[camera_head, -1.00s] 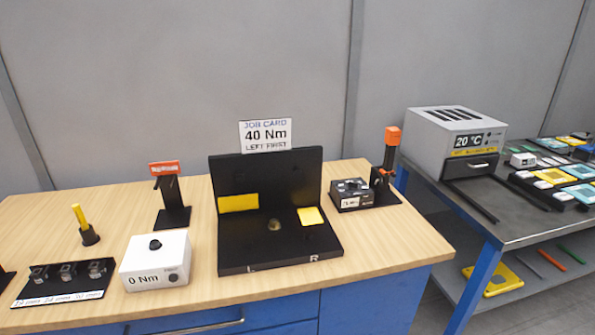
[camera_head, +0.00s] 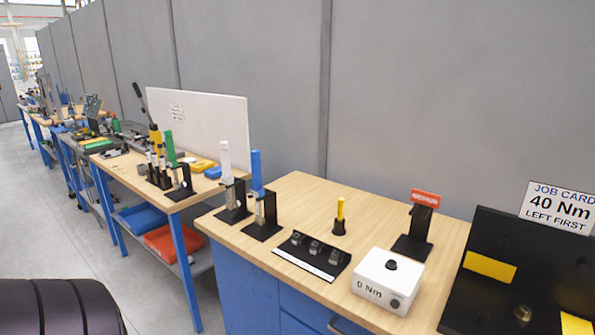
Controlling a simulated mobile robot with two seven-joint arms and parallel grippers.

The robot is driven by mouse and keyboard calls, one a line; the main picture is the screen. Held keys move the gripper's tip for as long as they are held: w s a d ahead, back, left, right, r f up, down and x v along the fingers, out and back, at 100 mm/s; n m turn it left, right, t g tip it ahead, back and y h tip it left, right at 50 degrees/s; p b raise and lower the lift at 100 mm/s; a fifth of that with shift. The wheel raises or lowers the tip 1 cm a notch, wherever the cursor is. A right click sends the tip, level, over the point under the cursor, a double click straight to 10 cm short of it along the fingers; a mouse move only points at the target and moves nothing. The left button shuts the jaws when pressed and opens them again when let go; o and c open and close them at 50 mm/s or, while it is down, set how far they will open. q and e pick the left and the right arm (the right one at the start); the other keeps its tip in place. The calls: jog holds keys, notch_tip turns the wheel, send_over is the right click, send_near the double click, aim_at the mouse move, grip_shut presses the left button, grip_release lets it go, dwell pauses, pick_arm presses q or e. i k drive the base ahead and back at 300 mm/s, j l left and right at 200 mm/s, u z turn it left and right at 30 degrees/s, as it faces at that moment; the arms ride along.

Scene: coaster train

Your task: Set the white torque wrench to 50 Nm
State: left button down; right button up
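The white torque wrench (camera_head: 226,160) stands upright in a black stand at the left end of the wooden bench. Its white handle is on top; any setting on it is too small to read. A blue-handled wrench (camera_head: 257,173) stands in a similar black stand just right of it. A white box (camera_head: 388,281) with a black knob on top reads 0 Nm. The job card (camera_head: 557,207) reads 40 Nm, LEFT FIRST. Neither of my grippers shows. A dark rounded shape at the lower left may be part of my own body.
A black socket tray (camera_head: 312,256), a yellow-handled tool (camera_head: 340,216) and a stand with a red sign (camera_head: 425,198) are on the bench. The black fixture (camera_head: 470,310) is at the right. Another bench with a green-handled wrench (camera_head: 171,150) stands farther left. Grey floor lies open at left.

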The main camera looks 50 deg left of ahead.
aim_at(224, 144)
jog(key=u, duration=2.1)
